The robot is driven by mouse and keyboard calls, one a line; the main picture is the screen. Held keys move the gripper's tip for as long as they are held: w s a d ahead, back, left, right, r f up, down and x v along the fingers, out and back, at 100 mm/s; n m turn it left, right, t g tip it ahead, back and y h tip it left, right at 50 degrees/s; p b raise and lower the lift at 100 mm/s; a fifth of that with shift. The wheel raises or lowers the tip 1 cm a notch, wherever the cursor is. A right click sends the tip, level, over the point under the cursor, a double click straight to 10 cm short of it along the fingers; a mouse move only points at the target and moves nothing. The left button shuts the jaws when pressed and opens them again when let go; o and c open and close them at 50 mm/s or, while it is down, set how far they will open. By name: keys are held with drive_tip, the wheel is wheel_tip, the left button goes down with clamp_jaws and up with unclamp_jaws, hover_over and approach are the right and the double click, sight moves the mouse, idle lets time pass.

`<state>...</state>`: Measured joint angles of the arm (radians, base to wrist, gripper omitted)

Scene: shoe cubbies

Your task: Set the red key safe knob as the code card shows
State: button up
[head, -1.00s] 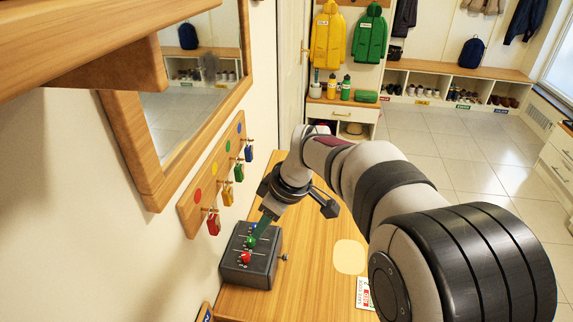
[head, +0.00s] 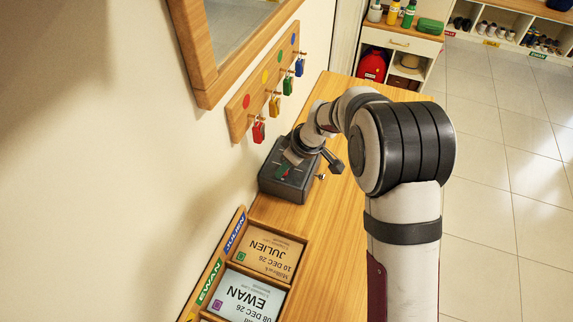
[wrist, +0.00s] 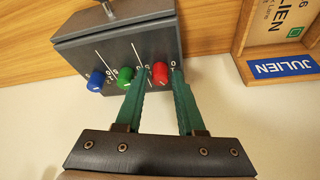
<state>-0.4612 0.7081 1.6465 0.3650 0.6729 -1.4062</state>
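The grey key safe (head: 278,186) sits on the wooden top against the wall. In the wrist view the safe (wrist: 135,45) shows a blue knob (wrist: 96,82), a green knob (wrist: 125,76) and the red knob (wrist: 160,72) in a row with white marks. My gripper (wrist: 161,78) has its green fingers apart, with the red knob between the fingertips in this view; I cannot tell whether they touch it. The code card is not in view.
Name trays, JULIEN (head: 270,252) and EWAN (head: 245,297), lie on the wooden top in front of the safe. Key hooks with coloured keys hang on a wall board (head: 262,88) above it. The wooden top (head: 330,240) is clear right of the trays.

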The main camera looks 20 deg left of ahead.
clamp_jaws()
drive_tip(key=shift+m+t, duration=0.3)
drive_tip(key=shift+m, duration=0.5)
drive_tip(key=shift+o, duration=0.2)
unclamp_jaws()
drive_tip(key=shift+r, duration=0.1)
drive_tip(key=v, duration=1.5)
drive_tip(key=shift+s+r, duration=0.15)
drive_tip(key=shift+r, duration=0.2)
